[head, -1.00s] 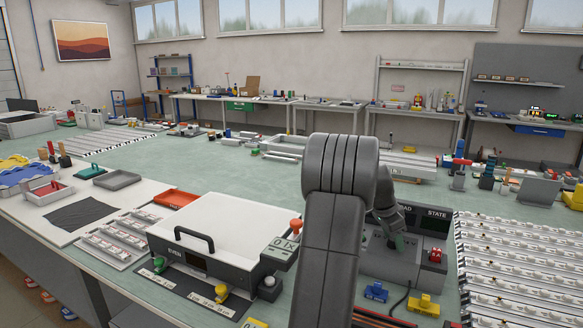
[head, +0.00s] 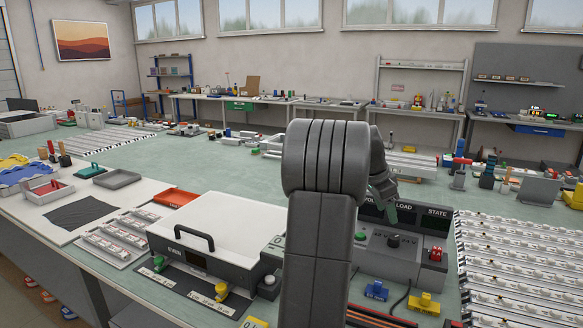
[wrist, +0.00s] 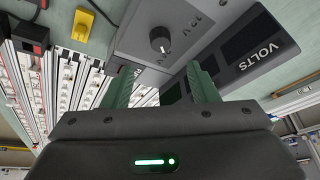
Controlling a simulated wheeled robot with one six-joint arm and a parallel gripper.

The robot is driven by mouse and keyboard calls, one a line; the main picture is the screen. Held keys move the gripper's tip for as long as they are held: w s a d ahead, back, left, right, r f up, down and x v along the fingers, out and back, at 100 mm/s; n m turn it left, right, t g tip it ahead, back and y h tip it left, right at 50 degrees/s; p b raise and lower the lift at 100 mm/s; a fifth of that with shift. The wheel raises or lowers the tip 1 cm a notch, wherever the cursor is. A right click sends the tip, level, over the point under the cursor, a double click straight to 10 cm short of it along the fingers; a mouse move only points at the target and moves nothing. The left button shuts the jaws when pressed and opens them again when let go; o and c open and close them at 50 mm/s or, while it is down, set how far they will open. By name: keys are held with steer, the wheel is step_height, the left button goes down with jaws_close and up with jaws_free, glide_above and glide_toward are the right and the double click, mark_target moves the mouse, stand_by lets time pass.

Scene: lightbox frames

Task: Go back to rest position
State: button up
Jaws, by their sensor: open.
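My gripper (wrist: 162,88) shows in the wrist view with its two green fingers apart and nothing between them. In the head view its fingertips (head: 388,213) are partly hidden by my arm, over the grey control box. The control box (head: 368,259) has a dark knob, a green button and a red switch, with dark displays along its back. In the wrist view the box's knob (wrist: 160,41) lies beyond the fingers, apart from them, and the display marked VOLTS (wrist: 262,50) is to the right.
The white oven (head: 225,232) stands left of my arm. Rows of white strips (head: 520,265) fill the right side. Blue (head: 376,291) and yellow (head: 423,304) connectors lie in front of the control box.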

mark_target(394, 237)
steer(key=x, duration=1)
steer(key=shift+d+f, duration=0.1)
steer(key=shift+f, duration=0.2)
steer(key=shift+r+n+t+p, duration=0.2)
steer(key=shift+n+t+p, duration=0.3)
steer(key=shift+n+p, duration=0.5)
steer(key=n+p, duration=0.2)
steer(key=n+t+y+p, duration=0.1)
steer(key=n+p, duration=0.1)
steer(key=n, duration=0.1)
steer(key=shift+s+d+y, duration=0.15)
steer(key=shift+y, duration=0.15)
steer(key=b+v, duration=0.1)
steer(key=v, duration=1.2)
steer(key=shift+s+r, duration=0.15)
steer(key=shift+s, duration=0.05)
